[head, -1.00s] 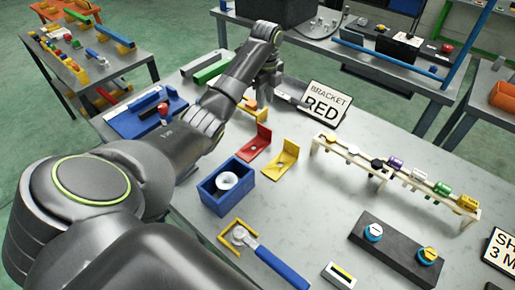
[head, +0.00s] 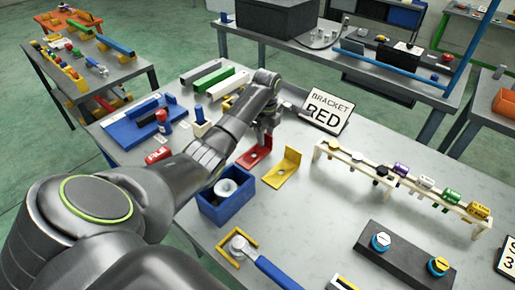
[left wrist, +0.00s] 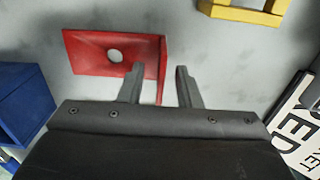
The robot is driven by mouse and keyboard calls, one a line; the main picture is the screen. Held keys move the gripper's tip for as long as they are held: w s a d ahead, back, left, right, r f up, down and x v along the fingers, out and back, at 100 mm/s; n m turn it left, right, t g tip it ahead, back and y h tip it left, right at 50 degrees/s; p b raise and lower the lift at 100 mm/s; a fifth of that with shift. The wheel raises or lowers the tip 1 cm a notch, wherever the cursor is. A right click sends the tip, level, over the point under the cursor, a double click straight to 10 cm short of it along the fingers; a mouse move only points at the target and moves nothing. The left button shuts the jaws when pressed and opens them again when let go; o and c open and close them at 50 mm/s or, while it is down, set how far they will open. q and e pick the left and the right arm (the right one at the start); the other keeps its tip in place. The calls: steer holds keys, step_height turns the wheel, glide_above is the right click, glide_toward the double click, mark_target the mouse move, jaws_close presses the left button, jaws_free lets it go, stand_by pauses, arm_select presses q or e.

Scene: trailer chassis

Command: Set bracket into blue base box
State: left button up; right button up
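The red bracket (head: 255,157) is L-shaped and stands on the grey table. In the left wrist view its flat plate with a round hole (left wrist: 88,52) lies left of its upright wall (left wrist: 162,72). My left gripper (head: 265,143) is over the bracket's far side. In the left wrist view my left gripper (left wrist: 160,68) is open, with the upright wall showing between its fingers; I cannot tell how far down they reach. The blue base box (head: 222,212) stands nearer, with a white ring-shaped part inside. It also shows in the left wrist view (left wrist: 22,105). My right gripper is out of view.
A yellow bracket (head: 286,168) stands just right of the red one. A sign (head: 326,109) reading "BRACKET RED" stands behind. A rack with colored pieces (head: 400,184) and a dark block (head: 400,258) are to the right. Clear table lies between the yellow bracket and the rack.

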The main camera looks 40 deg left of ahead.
arm_select(q)
steer(key=shift+f, duration=0.3)
jaws_close()
steer(key=shift+w+r, duration=0.1)
steer(key=shift+r, duration=0.05)
